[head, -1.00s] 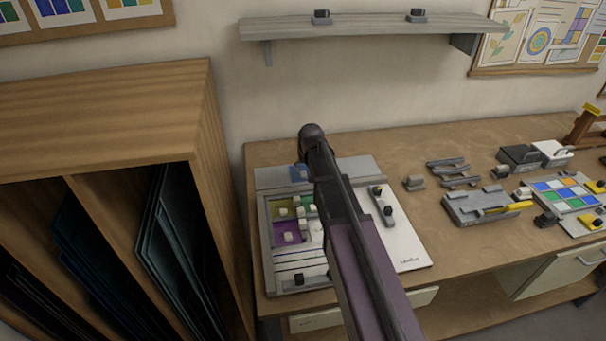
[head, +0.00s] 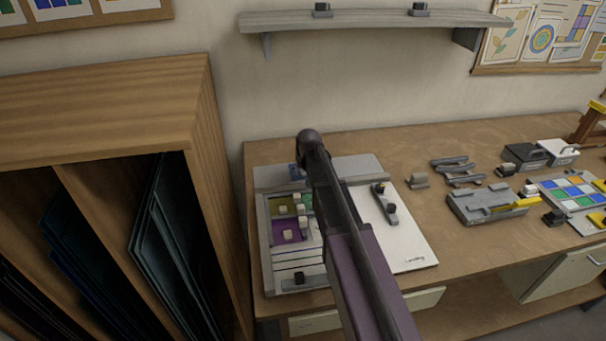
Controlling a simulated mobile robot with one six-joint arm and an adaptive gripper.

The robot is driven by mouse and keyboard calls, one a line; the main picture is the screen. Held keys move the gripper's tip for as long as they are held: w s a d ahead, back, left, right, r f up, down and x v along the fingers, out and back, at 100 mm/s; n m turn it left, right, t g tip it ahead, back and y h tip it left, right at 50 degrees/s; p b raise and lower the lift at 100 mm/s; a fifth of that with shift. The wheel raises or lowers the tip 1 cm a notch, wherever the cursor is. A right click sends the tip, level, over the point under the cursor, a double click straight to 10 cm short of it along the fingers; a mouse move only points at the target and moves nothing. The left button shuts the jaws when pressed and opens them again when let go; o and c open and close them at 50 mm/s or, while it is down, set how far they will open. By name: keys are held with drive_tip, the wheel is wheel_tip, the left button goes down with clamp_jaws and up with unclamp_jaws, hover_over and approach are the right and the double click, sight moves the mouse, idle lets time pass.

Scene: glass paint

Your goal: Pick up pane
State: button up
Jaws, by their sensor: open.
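Several cream cubes sit on or beside these panes. Which pane the task means cannot be told.
A white landing board (head: 408,245) with a dark handle (head: 386,203) lies right of the arm. Grey tools and a palette of coloured squares (head: 570,192) stand farther right. A wooden rack (head: 150,100) of dark sheets rises at left. A shelf (head: 370,24) hangs above.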

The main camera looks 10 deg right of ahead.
sight(304, 171)
idle(0.4)
clamp_jaws()
drive_tip(key=shift+r, duration=0.2)
wheel_tip(304, 171, up, 10)
drive_tip(key=p, duration=1)
drive_tip(key=shift+f, duration=0.15)
drive_tip(key=shift+s, duration=0.2)
idle(0.7)
